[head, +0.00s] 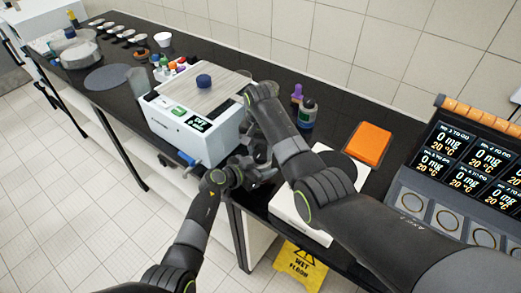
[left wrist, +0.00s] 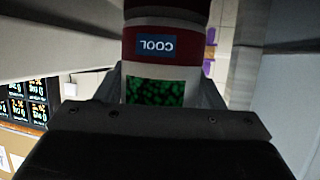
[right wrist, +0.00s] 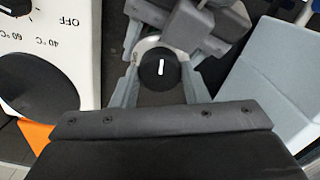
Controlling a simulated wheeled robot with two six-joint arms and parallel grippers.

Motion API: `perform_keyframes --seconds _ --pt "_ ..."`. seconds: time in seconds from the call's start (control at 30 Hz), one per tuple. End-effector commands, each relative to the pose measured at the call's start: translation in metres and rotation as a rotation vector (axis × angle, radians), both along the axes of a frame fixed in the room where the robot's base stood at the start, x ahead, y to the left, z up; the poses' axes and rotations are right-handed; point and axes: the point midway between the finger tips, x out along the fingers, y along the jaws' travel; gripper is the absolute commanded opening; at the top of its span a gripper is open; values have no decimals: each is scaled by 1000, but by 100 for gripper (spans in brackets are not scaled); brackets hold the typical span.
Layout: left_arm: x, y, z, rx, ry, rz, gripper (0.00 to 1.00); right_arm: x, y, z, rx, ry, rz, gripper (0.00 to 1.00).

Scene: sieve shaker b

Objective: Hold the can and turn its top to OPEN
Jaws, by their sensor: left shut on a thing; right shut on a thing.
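The can (left wrist: 168,70) fills the middle of the left wrist view, white with a dark red band, a blue COOL label upside down and a green speckled patch. My left gripper (left wrist: 158,80) is shut on its body; it also shows in the head view (head: 260,170). In the right wrist view the can's round black top (right wrist: 158,75) carries a white line mark pointing roughly along the picture's vertical. My right gripper (right wrist: 158,90) is shut on the top, one finger on each side. In the head view my right arm and gripper largely hide the can. No OPEN mark is readable.
A white box machine (head: 190,125) with a blue knob on top stands left of the grippers. An orange block (head: 369,143), small bottles (head: 307,113) and a display panel (head: 465,150) are to the right. The black bench's front edge runs close by the grippers.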

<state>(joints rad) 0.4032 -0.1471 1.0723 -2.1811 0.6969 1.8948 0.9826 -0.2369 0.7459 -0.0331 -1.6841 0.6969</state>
Motion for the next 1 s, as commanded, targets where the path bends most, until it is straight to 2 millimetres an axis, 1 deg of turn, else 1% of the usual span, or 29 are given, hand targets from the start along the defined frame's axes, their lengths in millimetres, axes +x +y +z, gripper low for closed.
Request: perform_keyframes --seconds 0.1,0.3,0.67,0.7,0.87,1.0 --pt "0 1 -1 2 0 1 24 0 0 0 0 0 110 18" --pt "0 1 -1 1 0 0 24 0 0 0 -1 0 241 18" --pt "0 1 -1 1 0 0 24 0 0 0 -1 -1 267 18" --pt "0 1 -1 1 0 0 24 0 0 0 -1 -1 267 42" --pt "0 1 -1 1 0 0 24 0 0 0 0 -1 266 63" --pt "0 1 -1 1 0 0 24 0 0 0 0 0 265 63"
